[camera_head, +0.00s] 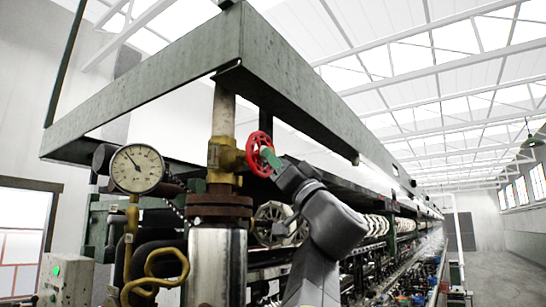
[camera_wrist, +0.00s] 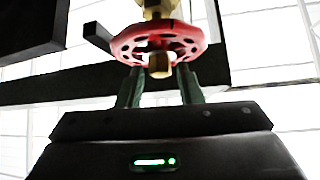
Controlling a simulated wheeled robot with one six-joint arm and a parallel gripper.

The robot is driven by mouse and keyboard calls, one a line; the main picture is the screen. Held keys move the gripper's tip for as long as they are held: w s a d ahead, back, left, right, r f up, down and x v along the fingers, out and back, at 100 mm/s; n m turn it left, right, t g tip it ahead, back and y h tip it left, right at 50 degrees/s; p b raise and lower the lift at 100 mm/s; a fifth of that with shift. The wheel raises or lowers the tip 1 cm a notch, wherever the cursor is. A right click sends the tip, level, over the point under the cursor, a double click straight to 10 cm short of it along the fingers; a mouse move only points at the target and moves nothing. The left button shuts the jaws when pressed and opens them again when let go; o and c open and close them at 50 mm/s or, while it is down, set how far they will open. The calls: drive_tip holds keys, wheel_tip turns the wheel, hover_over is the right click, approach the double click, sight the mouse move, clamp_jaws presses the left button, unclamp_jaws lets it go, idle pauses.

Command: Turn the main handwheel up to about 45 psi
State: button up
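The red handwheel (camera_head: 260,154) sits on a brass valve (camera_head: 223,155) on the upright pipe. My gripper (camera_head: 270,158) is at the wheel's near face, with its green fingers reaching to it. In the wrist view the wheel (camera_wrist: 128,47) has holes around its face and a brass nut (camera_wrist: 159,66) at its centre. The two fingers of my gripper (camera_wrist: 160,80) stand apart, one on each side of the nut, with their tips at the wheel. Whether they press on it is unclear. The round pressure gauge (camera_head: 137,168) has its needle pointing to the upper left; its numbers are too small to read.
A green-grey steel beam frame (camera_head: 150,100) runs above and beside the valve. A rusty flange (camera_head: 219,205) and a silver pipe (camera_head: 215,265) are below. Yellow bent pipes (camera_head: 160,268) stand at left. Reeling machinery (camera_head: 375,228) stretches away to the right.

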drive_tip(key=shift+x, duration=1)
drive_tip(key=c, duration=0.7)
drive_tip(key=shift+o, duration=0.2)
drive_tip(key=shift+n+g+y, duration=0.3)
drive_tip(key=shift+n+y, duration=0.1)
drive_tip(key=shift+n, duration=0.1)
